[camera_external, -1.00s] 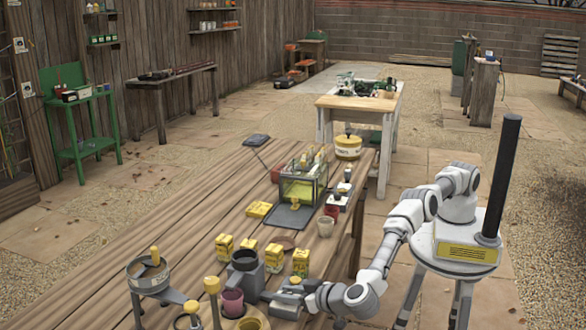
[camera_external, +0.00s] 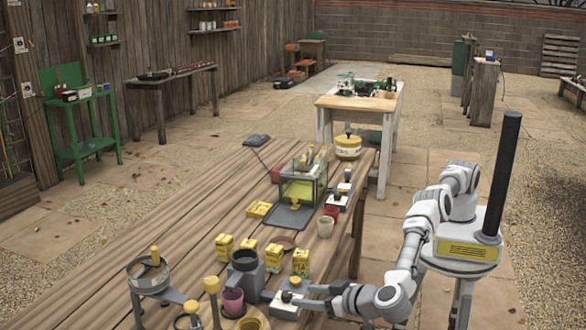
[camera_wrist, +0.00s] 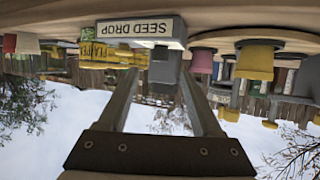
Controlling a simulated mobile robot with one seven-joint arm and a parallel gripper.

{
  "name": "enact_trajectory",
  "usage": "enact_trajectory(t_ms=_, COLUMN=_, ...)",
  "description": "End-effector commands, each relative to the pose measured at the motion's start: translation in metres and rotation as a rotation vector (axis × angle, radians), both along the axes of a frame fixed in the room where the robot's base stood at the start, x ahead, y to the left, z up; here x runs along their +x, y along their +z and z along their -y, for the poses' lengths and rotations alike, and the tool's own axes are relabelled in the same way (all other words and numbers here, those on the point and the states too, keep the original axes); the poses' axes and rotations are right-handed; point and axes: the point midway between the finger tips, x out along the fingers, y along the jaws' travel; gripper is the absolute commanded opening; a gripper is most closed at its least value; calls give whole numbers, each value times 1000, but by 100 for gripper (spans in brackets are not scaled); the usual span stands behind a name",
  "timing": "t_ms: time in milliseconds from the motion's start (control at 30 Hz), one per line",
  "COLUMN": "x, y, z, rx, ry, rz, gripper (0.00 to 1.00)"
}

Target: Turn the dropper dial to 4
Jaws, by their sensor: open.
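A dark grey block (camera_wrist: 164,66) shows just beyond the fingertips. My gripper (camera_external: 312,296) is at the dropper's right side in the external view. In the wrist view my gripper (camera_wrist: 160,75) is open, with nothing clearly between its fingers. No dial numbers are readable, and contact cannot be told.
A pale pot (camera_external: 325,227) stands farther back. The table's left half is mostly bare.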

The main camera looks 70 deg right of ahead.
Motion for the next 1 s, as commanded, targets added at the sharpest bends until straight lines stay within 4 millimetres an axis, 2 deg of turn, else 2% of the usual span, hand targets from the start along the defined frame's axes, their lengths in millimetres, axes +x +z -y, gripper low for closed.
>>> enact_trajectory(t_ms=33, x=-10, y=4, z=-4, rx=0, ry=2, rz=-1, gripper=66)
enact_trajectory(t_ms=200, x=-28, y=12, z=-11, rx=0, ry=0, rz=1, gripper=66)
enact_trajectory(t_ms=367, x=-36, y=15, z=-13, rx=-2, ry=-1, rz=0, gripper=66)
enact_trajectory(t_ms=767, x=-39, y=15, z=-16, rx=-4, ry=12, rz=11, gripper=66)
enact_trajectory(t_ms=1000, x=-67, y=8, z=-30, rx=-15, ry=132, rz=135, gripper=66)
